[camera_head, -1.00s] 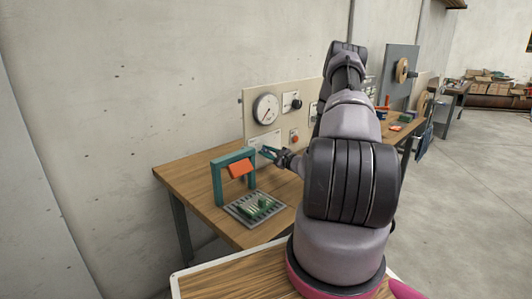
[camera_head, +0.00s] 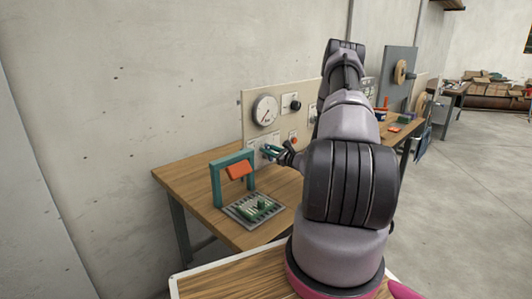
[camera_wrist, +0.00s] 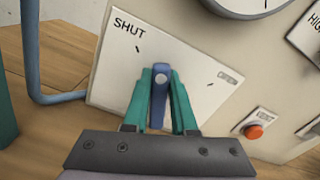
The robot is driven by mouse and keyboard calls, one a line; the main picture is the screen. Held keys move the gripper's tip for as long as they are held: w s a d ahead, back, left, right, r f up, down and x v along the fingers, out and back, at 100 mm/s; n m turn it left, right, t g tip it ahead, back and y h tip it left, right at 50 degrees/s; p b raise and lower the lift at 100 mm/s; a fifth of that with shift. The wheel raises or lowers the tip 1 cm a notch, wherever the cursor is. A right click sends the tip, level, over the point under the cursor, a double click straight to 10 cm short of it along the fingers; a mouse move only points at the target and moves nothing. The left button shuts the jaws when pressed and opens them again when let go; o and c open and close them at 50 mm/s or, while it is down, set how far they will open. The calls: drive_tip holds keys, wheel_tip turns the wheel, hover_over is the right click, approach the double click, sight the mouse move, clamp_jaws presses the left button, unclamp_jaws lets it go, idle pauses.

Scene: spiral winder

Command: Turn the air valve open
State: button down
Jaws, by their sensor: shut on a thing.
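The air valve's blue lever (camera_wrist: 159,92) stands in front of a white plate (camera_wrist: 115,62) on the panel. The plate reads SHUT at its left and has a second, partly blurred word at its right. My gripper (camera_wrist: 160,80) has its teal fingers on both sides of the lever, shut on it. The lever lies between the two marks on the plate. In the head view my gripper (camera_head: 268,150) is at the lower part of the panel, and the lever is too small to make out.
A round gauge (camera_head: 265,110) and a black knob (camera_head: 295,105) sit above on the panel. A red button (camera_wrist: 254,131) is to the right. A teal frame with an orange flap (camera_head: 239,170) and a slotted tray (camera_head: 232,213) stand on the wooden bench. A blue pipe (camera_wrist: 32,50) runs at left.

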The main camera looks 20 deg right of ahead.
drive_tip(key=m, duration=0.1)
drive_tip(key=d+m, duration=0.1)
drive_tip(key=m, duration=0.1)
drive_tip(key=shift+w+d+r+m, duration=0.1)
drive_tip(key=shift+w+d+m, duration=0.15)
drive_tip(key=shift+d+m, duration=0.15)
drive_tip(key=m, duration=0.1)
drive_tip(key=d+m, duration=0.1)
drive_tip(key=shift+w+d+m, duration=0.1)
drive_tip(key=shift+w+m, duration=0.15)
drive_tip(key=shift+m, duration=0.15)
drive_tip(key=shift+w+d+f+m, duration=0.15)
drive_tip(key=shift+d+f+m, duration=0.2)
drive_tip(key=shift+m, duration=0.65)
drive_tip(key=shift+w+d+f+m, duration=0.15)
drive_tip(key=shift+d+m, duration=0.3)
drive_tip(key=shift+m, duration=0.55)
drive_tip(key=shift+w+d+f+m, duration=0.1)
drive_tip(key=shift+d+f+m, duration=0.25)
drive_tip(key=shift+m, duration=0.65)
drive_tip(key=shift+d+r, duration=0.1)
drive_tip(key=c, duration=0.7)
unclamp_jaws()
drive_tip(key=v, duration=1)
drive_tip(key=shift+s+d, duration=0.15)
drive_tip(key=shift+s, duration=0.2)
